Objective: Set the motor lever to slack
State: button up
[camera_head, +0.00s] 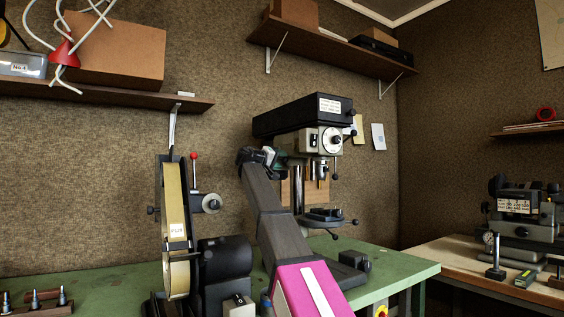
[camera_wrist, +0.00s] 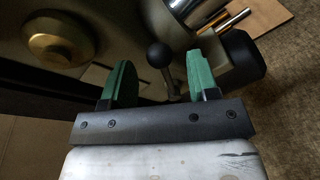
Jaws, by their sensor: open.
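The drill press (camera_head: 303,116) stands on the green bench, with a long black head cover. My gripper (camera_head: 279,159) is at the left side of its head. In the wrist view my gripper (camera_wrist: 160,68) is open, its two green fingers apart. A lever with a dark ball knob (camera_wrist: 159,55) shows between the fingers, its stem running down toward the right finger. I take it for the motor lever; a firm grip on it does not show. A silver cylinder (camera_wrist: 198,8) is just beyond. The lever cannot be made out in the head view.
A belt grinder (camera_head: 176,215) with a red-knobbed lever (camera_head: 194,156) stands left of my arm. A shelf (camera_head: 330,48) hangs above the press. In the wrist view a brass disc (camera_wrist: 62,36) is left of the fingers and a dark knob (camera_wrist: 240,58) is right.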

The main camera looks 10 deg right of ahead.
jog(key=shift+x, duration=0.85)
jog(key=shift+c, duration=0.4)
grip_shut()
